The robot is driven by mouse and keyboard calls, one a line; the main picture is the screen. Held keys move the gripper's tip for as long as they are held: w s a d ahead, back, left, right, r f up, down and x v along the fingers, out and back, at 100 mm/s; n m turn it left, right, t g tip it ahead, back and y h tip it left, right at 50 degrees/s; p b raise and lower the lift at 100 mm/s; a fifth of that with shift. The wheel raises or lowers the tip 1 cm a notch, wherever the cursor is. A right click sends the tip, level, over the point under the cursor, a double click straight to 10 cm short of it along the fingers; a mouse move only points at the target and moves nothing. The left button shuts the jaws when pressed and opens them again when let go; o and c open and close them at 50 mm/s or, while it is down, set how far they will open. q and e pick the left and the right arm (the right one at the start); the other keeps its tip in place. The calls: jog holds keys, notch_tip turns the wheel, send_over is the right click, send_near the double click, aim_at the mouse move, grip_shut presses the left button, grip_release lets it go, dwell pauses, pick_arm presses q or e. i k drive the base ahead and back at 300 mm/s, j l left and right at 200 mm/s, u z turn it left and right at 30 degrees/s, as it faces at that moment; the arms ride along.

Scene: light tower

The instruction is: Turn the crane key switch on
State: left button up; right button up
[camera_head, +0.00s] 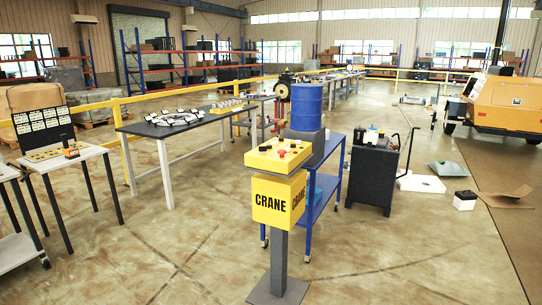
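The yellow crane control box (262,160) sits on a grey post in front of me, with a yellow sign reading CRANE (271,201) below its top. Its sloped top carries a red button (281,153) and several small dark and red controls. The controls are too small to tell which is the key switch or how it is set. Neither of my grippers is in view.
A blue cart with a blue barrel (306,107) stands close behind the box. A dark cabinet (371,178) is to its right, and a long dark table (160,130) is behind left. The floor in front and to the left of the post is clear.

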aim_at(262, 149)
jog(key=i+l+z, duration=0.1)
jog(key=i+z, duration=0.2)
jog(key=i, duration=0.6)
